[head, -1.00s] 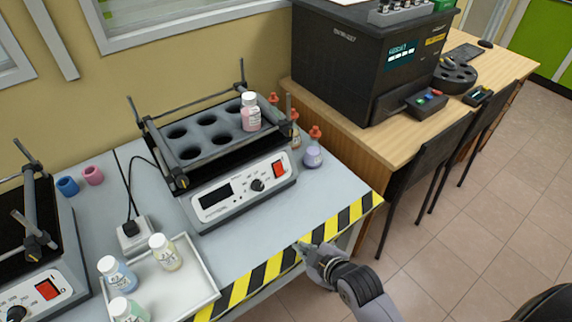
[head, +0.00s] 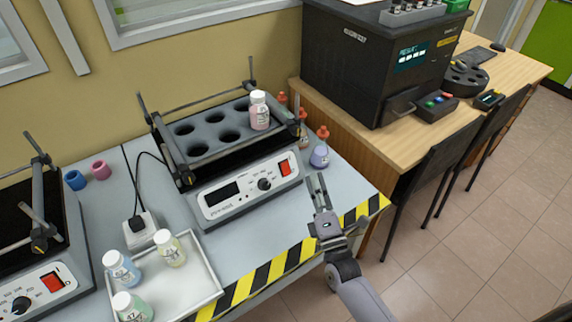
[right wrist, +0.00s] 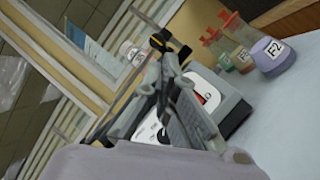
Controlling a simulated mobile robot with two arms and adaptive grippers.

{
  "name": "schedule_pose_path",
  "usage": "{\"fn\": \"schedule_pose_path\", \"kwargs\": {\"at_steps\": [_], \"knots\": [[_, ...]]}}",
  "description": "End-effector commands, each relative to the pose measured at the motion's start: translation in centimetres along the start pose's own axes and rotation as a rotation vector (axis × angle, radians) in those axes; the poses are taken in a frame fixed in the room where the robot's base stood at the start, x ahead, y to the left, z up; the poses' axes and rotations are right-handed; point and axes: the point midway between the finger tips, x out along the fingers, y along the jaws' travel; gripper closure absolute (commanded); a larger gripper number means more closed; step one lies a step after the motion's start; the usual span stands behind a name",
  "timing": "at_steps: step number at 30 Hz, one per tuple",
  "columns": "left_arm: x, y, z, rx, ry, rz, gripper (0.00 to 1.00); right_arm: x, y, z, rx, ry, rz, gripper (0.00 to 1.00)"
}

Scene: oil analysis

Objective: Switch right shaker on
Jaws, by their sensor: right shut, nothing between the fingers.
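The right shaker (head: 245,150) stands on the grey bench in the head view. A bottle with a pink lower part (head: 259,111) sits in one hole of its rack. Its front panel has a dark display, a knob (head: 264,184) and a red switch (head: 285,168). My right gripper (head: 317,181) is shut and empty, in front of and to the right of the switch, apart from the panel. In the right wrist view the closed fingers (right wrist: 168,80) cover part of the shaker's front, and the red switch (right wrist: 208,96) shows just beside them. My left gripper is out of view.
Small bottles with red tops and a purple flask (head: 320,155) stand right of the shaker. A white tray (head: 205,272) with several bottles lies at front left. Another shaker (head: 38,280) is at far left. A striped edge (head: 270,268) borders the bench.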

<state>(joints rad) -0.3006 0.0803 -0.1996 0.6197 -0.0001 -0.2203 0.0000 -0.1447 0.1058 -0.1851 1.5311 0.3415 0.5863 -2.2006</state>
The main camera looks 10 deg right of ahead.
Motion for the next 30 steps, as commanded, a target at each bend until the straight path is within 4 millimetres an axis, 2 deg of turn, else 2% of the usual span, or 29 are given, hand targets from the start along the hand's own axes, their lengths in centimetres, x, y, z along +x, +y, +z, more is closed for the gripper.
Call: {"fn": "schedule_pose_path", "kwargs": {"at_steps": [14, 27, 30], "knots": [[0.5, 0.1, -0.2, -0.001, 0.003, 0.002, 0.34, 0.3, -0.3, -0.2, -0.008, -0.005, 0.005, 1.00], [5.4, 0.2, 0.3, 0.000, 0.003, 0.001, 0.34, 4.1, -3.5, -3.1, -0.007, -0.006, 0.007, 1.00], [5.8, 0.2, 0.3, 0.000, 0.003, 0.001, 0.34, 5.0, -3.9, -3.6, -0.008, -0.006, 0.005, 1.00]]}}
